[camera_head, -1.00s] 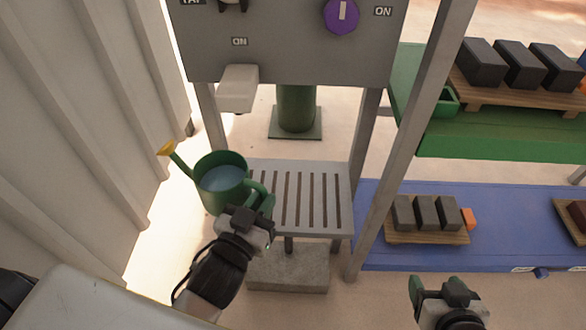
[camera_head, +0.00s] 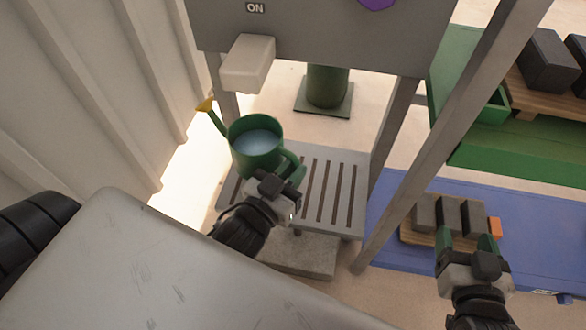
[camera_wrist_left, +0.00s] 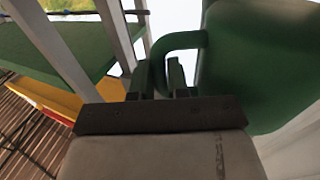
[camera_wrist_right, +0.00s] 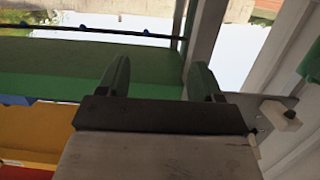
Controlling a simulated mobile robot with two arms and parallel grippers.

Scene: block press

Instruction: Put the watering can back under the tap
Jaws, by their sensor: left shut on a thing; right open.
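The green watering can (camera_head: 254,158) with a yellow spout rose is upright and full of water in the head view. It is over the left part of the slatted grey stand (camera_head: 330,195); I cannot tell whether it touches the slats. My left gripper (camera_head: 283,183) is shut on its handle; the can also shows large in the left wrist view (camera_wrist_left: 250,65). The pale tap spout (camera_head: 248,62) juts from the grey panel, above and behind the can. My right gripper (camera_head: 467,245) is open and empty, in front of the blue table.
A grey post (camera_head: 455,130) slants between the stand and the tables on the right. The blue table (camera_head: 400,235) holds a wooden tray (camera_head: 408,236) of dark blocks. A corrugated white wall (camera_head: 90,90) closes off the left. A purple knob (camera_head: 377,3) is on the panel.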

